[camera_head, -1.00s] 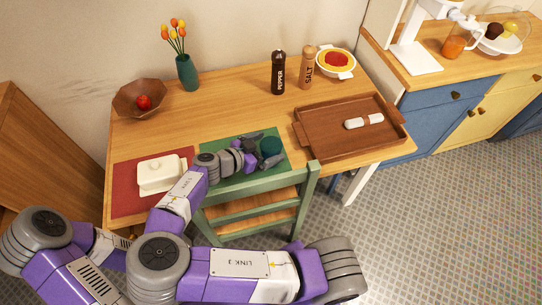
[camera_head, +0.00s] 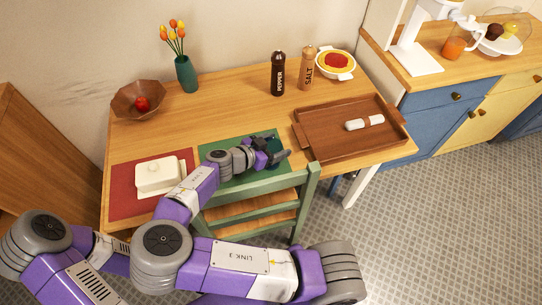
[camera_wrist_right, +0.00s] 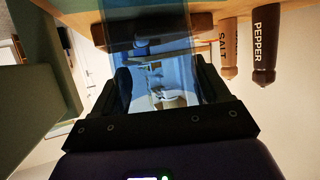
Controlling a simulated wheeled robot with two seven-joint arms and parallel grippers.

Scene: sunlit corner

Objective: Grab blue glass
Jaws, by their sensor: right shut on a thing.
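The blue glass (camera_wrist_right: 165,72) is see-through and fills the space between the two fingers in the right wrist view. In the head view only a small dark teal part of the glass (camera_head: 274,136) shows behind the fingers, over the green mat (camera_head: 222,136). My right gripper (camera_head: 274,151) is shut on the glass at the mat's right end; its dark fingers (camera_wrist_right: 163,84) stand on both sides of the glass. Whether the glass rests on the mat or is lifted cannot be told. My left gripper is not in view.
A brown tray (camera_head: 332,149) with a white object lies right of the mat. A white butter dish (camera_head: 158,176) sits on a red mat (camera_head: 124,205) at left. A green chair (camera_head: 250,208) stands at the front. Pepper (camera_head: 278,74) and salt (camera_head: 307,70) mills stand behind.

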